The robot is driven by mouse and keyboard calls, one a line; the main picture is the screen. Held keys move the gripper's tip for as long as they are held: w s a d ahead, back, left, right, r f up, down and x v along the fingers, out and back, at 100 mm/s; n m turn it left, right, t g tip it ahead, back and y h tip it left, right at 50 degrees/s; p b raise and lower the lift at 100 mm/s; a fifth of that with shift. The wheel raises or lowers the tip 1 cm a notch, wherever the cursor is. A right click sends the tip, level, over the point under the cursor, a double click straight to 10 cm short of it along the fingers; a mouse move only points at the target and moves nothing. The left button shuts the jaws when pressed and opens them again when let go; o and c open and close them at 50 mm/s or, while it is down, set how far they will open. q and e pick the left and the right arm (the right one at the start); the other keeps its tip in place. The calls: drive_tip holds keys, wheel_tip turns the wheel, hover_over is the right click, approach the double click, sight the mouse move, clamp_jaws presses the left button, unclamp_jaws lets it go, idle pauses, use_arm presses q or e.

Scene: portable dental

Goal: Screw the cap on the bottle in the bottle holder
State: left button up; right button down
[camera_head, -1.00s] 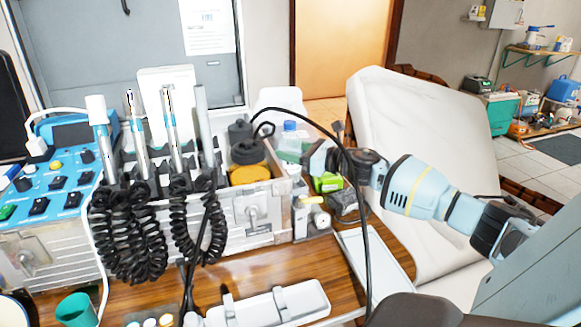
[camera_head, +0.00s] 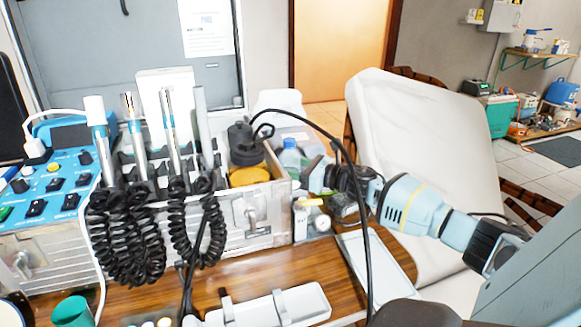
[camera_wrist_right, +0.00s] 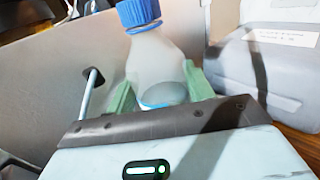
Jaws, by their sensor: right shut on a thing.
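A translucent white bottle (camera_wrist_right: 160,65) with a ribbed blue cap (camera_wrist_right: 138,12) stands between the pale green fingers of my right gripper (camera_wrist_right: 160,90) in the right wrist view. The gripper is shut on the bottle's body. The cap sits on the bottle's top; I cannot tell how tight it is. In the head view the blue cap (camera_head: 290,143) shows just left of my right gripper (camera_head: 312,172), beside the metal case. The bottle's lower part is hidden there. I cannot make out a bottle holder for certain. My left gripper is not in view.
A metal case (camera_head: 240,232) with handpieces (camera_head: 170,130) and coiled cords stands to the left. A black cable (camera_head: 355,170) arches in front of my right gripper. A white tray (camera_head: 375,262) and a grey tray (camera_head: 275,305) lie on the wooden table.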

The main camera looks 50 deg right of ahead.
drive_tip(key=shift+f, duration=0.2)
drive_tip(key=c, duration=0.6)
unclamp_jaws()
drive_tip(key=shift+r, duration=0.15)
